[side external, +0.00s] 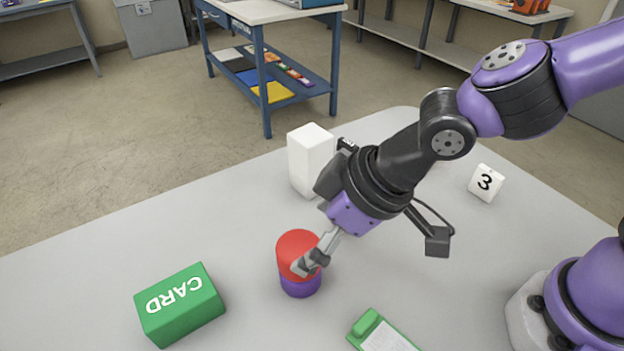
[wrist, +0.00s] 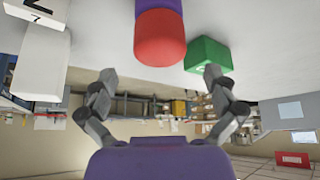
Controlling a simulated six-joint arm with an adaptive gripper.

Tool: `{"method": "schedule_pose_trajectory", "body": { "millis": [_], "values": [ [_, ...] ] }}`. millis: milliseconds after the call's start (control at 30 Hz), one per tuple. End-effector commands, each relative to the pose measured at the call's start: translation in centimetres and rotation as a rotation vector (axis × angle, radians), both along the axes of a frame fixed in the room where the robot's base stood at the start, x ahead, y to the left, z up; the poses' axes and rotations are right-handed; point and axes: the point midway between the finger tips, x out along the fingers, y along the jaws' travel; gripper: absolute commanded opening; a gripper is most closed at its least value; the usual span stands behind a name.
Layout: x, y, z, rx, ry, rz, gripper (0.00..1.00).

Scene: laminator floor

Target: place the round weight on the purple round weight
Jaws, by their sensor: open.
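The red round weight (side external: 297,249) sits upright on top of the purple round weight (side external: 300,285) on the grey table. In the wrist view the red weight (wrist: 160,38) shows large at the top, with part of the purple weight (wrist: 158,6) beyond it. The two look roughly in line. My gripper (side external: 309,264) is beside the red weight in the side view, its fingers covering part of the red weight's right side. In the wrist view my gripper (wrist: 160,74) has its fingers wide apart with nothing between the tips. I cannot tell whether a finger touches the weight.
A green CARD box (side external: 180,305) lies left of the stack. A green and white item (side external: 382,335) is at the front edge of view. The left of the table is clear.

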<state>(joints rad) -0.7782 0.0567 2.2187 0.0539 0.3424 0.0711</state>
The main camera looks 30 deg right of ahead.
Motion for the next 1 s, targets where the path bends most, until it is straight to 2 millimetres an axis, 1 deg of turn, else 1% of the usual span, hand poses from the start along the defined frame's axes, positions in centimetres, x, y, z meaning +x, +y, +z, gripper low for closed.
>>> {"method": "schedule_pose_trajectory", "body": {
  "millis": [33,200,300,400,467,567,600,667,700,800,900,1000],
  "values": [
    [-0.4,-0.3,1.1,0.005,-0.005,0.0,1.0],
    [-1.7,-1.3,4.0,0.005,-0.005,0.001,1.0],
    [-2.3,-1.8,5.2,0.003,-0.004,0.001,1.0],
    [-2.7,-2.2,6.0,0.001,-0.002,-0.001,1.0],
    [-2.6,-2.9,6.4,0.001,-0.002,-0.02,1.0],
    [-1.8,-6.3,7.1,0.001,0.001,-0.117,1.0],
    [-1.5,-8.4,7.3,0.0,0.004,-0.179,1.0],
    [-1.3,-11.9,7.7,0.001,0.007,-0.284,1.0],
    [-1.5,-14.1,7.8,-0.001,0.011,-0.353,1.0],
    [-2.7,-18.7,7.9,-0.005,0.018,-0.503,1.0],
    [-4.0,-21.5,7.8,-0.009,0.026,-0.612,1.0],
    [-4.8,-22.8,7.7,-0.011,0.031,-0.666,1.0]
  ]
}}
